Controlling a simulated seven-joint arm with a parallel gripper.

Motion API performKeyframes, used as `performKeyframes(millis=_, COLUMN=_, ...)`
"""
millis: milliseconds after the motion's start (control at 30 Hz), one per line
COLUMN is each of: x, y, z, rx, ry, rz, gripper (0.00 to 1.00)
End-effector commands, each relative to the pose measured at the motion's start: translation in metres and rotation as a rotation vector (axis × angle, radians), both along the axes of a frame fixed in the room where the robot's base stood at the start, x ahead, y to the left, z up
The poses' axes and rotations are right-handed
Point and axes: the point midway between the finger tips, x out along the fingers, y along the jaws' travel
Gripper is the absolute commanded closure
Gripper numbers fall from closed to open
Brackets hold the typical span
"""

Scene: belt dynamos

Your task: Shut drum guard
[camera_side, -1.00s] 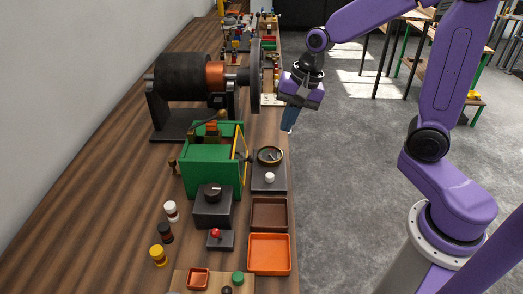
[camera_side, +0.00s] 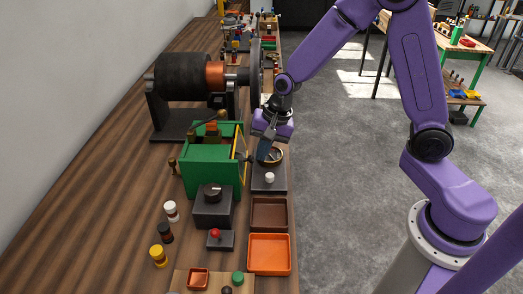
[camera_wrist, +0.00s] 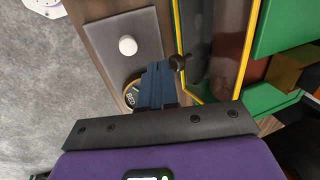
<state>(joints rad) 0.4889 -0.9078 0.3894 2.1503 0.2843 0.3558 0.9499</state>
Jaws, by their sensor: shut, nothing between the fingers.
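The green housing (camera_side: 205,172) stands on the bench and has a yellow-edged panel, apparently the drum guard (camera_side: 239,150), on its right side. In the wrist view the guard (camera_wrist: 213,45) is a dark see-through pane in a yellow frame, with a black knob (camera_wrist: 177,62) at its near edge. I cannot tell how far the guard stands open. My gripper (camera_side: 264,154) is shut and empty, over the dial plate just right of the guard. In the wrist view its blue fingers (camera_wrist: 156,75) are close beside the knob; contact is unclear.
A round brass-rimmed dial (camera_wrist: 130,93) lies partly hidden under my fingers, with a white knob (camera_wrist: 127,45) on the same grey plate. A large black and copper roller (camera_side: 185,75) stands behind the housing. Brown (camera_side: 269,200) and orange (camera_side: 270,235) trays lie in front.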

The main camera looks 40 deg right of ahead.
Motion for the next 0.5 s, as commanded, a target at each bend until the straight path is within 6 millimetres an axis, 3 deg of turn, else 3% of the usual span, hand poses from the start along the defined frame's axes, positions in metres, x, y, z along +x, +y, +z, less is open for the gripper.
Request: performKeyframes(millis=500, x=0.0033, y=0.004, z=-0.0053, rx=0.0, ry=0.001, rz=0.0, gripper=1.0)
